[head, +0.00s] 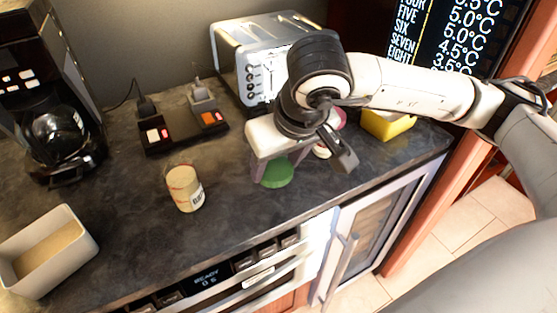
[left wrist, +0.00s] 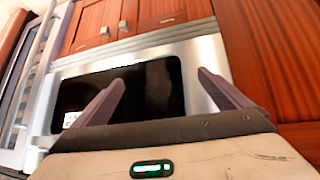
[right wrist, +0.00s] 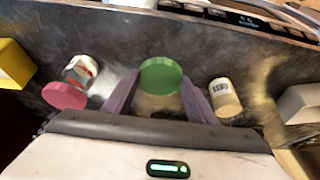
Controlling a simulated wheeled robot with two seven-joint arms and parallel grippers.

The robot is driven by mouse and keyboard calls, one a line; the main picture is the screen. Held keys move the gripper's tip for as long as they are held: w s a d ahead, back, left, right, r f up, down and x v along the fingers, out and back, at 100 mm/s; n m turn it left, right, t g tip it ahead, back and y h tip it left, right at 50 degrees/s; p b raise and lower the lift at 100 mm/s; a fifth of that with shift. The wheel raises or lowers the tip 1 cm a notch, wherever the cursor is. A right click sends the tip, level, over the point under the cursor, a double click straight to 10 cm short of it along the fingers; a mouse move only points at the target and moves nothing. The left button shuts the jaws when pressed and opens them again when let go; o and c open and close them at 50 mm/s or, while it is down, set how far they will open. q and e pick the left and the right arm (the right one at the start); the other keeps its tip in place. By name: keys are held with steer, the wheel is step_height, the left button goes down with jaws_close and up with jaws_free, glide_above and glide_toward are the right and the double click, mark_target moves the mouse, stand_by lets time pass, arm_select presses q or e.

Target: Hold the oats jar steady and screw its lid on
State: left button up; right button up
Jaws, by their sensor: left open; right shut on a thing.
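My right gripper (right wrist: 158,84) is shut on a round green lid-like piece (right wrist: 160,76), which shows partly under the gripper in the head view (head: 277,172). Whether anything is beneath it is unclear. A pink disc (right wrist: 63,95) lies by another small jar (right wrist: 82,69). My left gripper (left wrist: 158,92) is open and empty, facing the oven front.
A toaster (head: 245,60) and a dark block with switches (head: 183,130) stand behind. A coffee maker (head: 50,120) and a beige bin (head: 48,255) are at left. A yellow box (head: 388,124) is at right. Counter around the oats jar is clear.

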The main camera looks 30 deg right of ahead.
arm_select(q)
steer(key=shift+w+a+f, duration=0.1)
steer(key=shift+w, duration=0.25)
arm_select(e)
steer(key=w+a+r+n, duration=0.1)
steer(key=w+a+r, duration=0.2)
steer(key=a+r, duration=0.2)
steer(key=w+a+r, duration=0.3)
steer(key=a+r, duration=0.2)
steer(key=a, duration=0.6)
steer(key=shift+w+r+n+y, duration=0.3)
steer(key=shift+w+r+n, duration=0.05)
steer(key=shift+w+n, duration=0.05)
steer(key=shift+f, duration=0.1)
steer(key=shift+f, duration=1.95)
